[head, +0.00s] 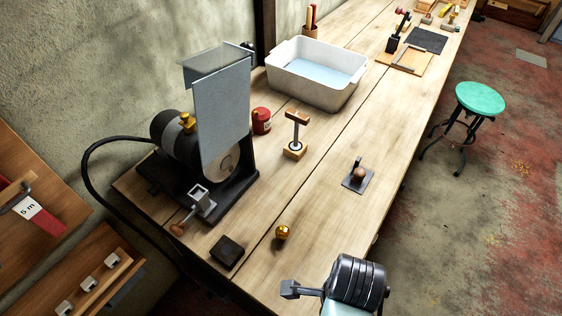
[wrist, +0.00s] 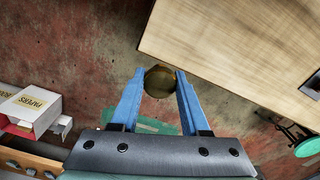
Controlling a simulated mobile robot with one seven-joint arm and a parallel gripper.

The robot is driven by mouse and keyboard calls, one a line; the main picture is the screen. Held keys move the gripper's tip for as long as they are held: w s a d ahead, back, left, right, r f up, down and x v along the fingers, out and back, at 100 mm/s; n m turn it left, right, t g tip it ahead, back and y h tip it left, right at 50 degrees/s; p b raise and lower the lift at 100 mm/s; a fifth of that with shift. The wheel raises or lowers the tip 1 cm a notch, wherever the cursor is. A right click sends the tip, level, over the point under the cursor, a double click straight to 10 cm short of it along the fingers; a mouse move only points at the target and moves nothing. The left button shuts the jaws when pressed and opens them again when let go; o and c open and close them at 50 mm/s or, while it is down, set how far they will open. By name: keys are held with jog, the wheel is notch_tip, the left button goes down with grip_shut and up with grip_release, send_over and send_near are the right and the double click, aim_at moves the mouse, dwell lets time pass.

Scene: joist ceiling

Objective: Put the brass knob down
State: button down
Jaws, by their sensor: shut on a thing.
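In the wrist view my gripper (wrist: 160,77) has its two blue fingers closed on the sides of a round, dull brass knob (wrist: 159,82). The knob shows over the red-brown floor, beside the corner of the wooden bench (wrist: 235,40); its height cannot be told. In the head view the fingers and the held knob do not show; only part of my arm (head: 357,283) is at the bottom. A separate small brass ball-shaped piece (head: 282,232) sits on the bench (head: 325,215) near its near end.
On the bench are a dark block (head: 227,251), a grinder (head: 193,150), a red jar (head: 261,121), a T-handled tool (head: 297,131), a dark plate with a knob (head: 358,178) and a white basin (head: 315,75). A green stool (head: 480,98) stands right. Bare wood lies between the small pieces.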

jog(key=shift+w+a+f+n, duration=0.15)
jog(key=shift+a+f+n, duration=0.1)
jog(key=shift+n, duration=0.35)
jog(key=w+a+f+n+b, duration=0.1)
jog(key=w+a+n, duration=0.1)
jog(key=n, duration=0.3)
jog(key=w+a+f+n+b, duration=0.1)
jog(key=w+a+n+b, duration=0.1)
jog(key=n, duration=0.4)
jog(key=w+a+f+n+b, duration=0.1)
jog(key=w+a+f+n, duration=0.1)
jog(key=n, duration=0.3)
jog(key=shift+w+a+f, duration=0.1)
jog(key=shift+w+a, duration=0.5)
jog(key=shift+w, duration=0.15)
jog(key=n, duration=0.1)
jog(key=a+n, duration=0.1)
jog(key=n, duration=0.1)
jog(key=shift+w+a+f+n+b, duration=0.15)
jog(key=shift+w+a+n+b, duration=0.15)
jog(key=shift+w+b, duration=0.1)
jog(key=shift+w, duration=0.1)
